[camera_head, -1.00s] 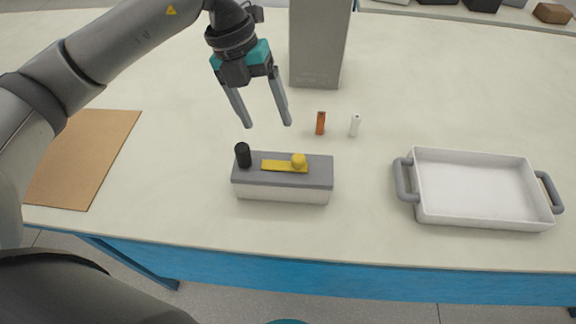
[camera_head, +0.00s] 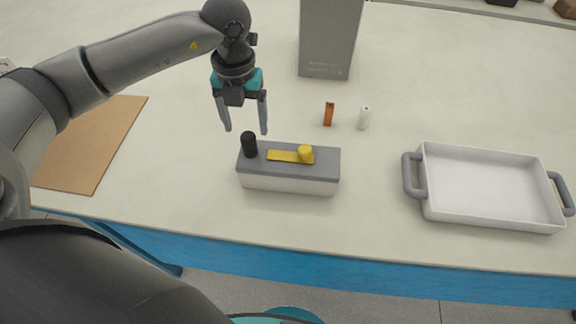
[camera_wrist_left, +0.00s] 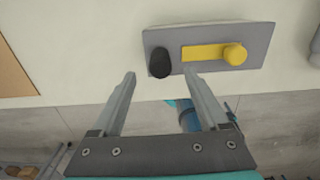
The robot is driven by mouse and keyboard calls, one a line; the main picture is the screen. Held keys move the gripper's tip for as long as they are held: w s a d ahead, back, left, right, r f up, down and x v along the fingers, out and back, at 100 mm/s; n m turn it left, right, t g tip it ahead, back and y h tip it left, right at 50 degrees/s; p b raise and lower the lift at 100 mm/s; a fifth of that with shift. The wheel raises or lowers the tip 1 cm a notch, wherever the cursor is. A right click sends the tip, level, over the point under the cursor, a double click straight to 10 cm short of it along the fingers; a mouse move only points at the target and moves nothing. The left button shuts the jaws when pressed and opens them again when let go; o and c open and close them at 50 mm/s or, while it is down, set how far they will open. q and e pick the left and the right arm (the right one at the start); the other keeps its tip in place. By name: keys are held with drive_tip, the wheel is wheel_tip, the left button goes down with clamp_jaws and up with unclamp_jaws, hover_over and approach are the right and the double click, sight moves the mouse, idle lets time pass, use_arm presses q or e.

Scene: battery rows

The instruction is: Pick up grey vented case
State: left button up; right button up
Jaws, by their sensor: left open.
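A low case (camera_head: 288,181) with a grey top and white lower body sits near the front of the table. An upright black cylinder (camera_head: 249,145), a flat yellow strip (camera_head: 284,156) and a yellow knob-like piece (camera_head: 305,153) are on its top. The case's top also shows in the left wrist view (camera_wrist_left: 215,35). A tall grey box (camera_head: 327,40) stands at the back, cut off by the picture's top edge. I cannot make out clear vents on either. My left gripper (camera_head: 245,131) is open and empty, above the table by the black cylinder. The right gripper is out of view.
A small orange cylinder (camera_head: 329,114) and a white one (camera_head: 364,118) stand behind the low case. A white tray (camera_head: 490,218) with grey handles is at right, a brown board (camera_head: 90,150) at left. The table (camera_head: 450,90) is clear at back right.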

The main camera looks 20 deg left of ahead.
sight(248, 135)
use_arm(q)
wheel_tip(248, 135, down, 5)
drive_tip(key=shift+r, duration=0.1)
clamp_jaws()
idle(0.7)
drive_tip(key=shift+r, duration=0.1)
idle(0.7)
